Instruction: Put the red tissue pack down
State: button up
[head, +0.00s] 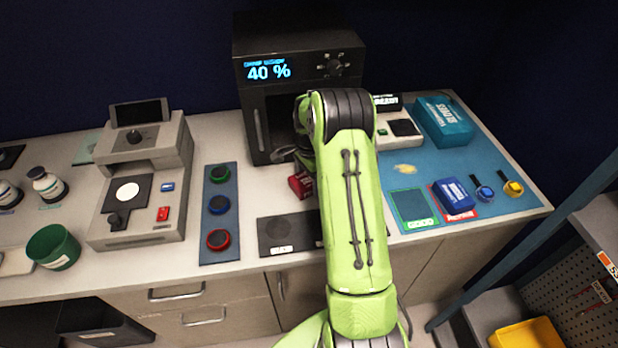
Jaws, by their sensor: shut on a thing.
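The red tissue pack (299,186) shows as a small red block just in front of the dark machine, left of my green arm. My gripper (304,176) is shut on the red tissue pack, at or just above the counter. My arm hides most of the gripper and the right part of the pack. I cannot tell whether the pack touches the counter.
A dark machine (290,60) reading "40 %" stands behind. A dark grey pad (285,234) lies in front of the pack. A button panel (218,255) is to the left. A blue mat (415,165) at right holds a blue pack (452,194) and a teal box (443,122).

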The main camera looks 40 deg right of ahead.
jog(key=shift+f, duration=0.1)
jog(key=o, duration=1)
jog(key=shift+c, duration=0.2)
jog(key=s+a+r+n+t+p, duration=0.1)
jog(key=a+r+n, duration=0.15)
jog(key=r, duration=0.75)
jog(key=s+a+r+n, duration=0.2)
jog(key=a+r, duration=0.2)
jog(key=r, duration=0.6)
jog(key=s+a+r+n+t+h, duration=0.1)
jog(key=s+a+r+n, duration=0.3)
jog(key=s+a, duration=0.25)
jog(key=s+a+r+n+t, duration=0.2)
jog(key=s+a+r+n, duration=0.25)
jog(key=s, duration=0.25)
jog(key=s+a+f+n+t+y, duration=0.1)
jog(key=s+a+f+n, duration=0.2)
jog(key=s, duration=0.6)
jog(key=a+n, duration=0.1)
jog(key=n, duration=0.1)
jog(key=shift+s+n+t, duration=0.15)
jog(key=shift+n+t, duration=0.15)
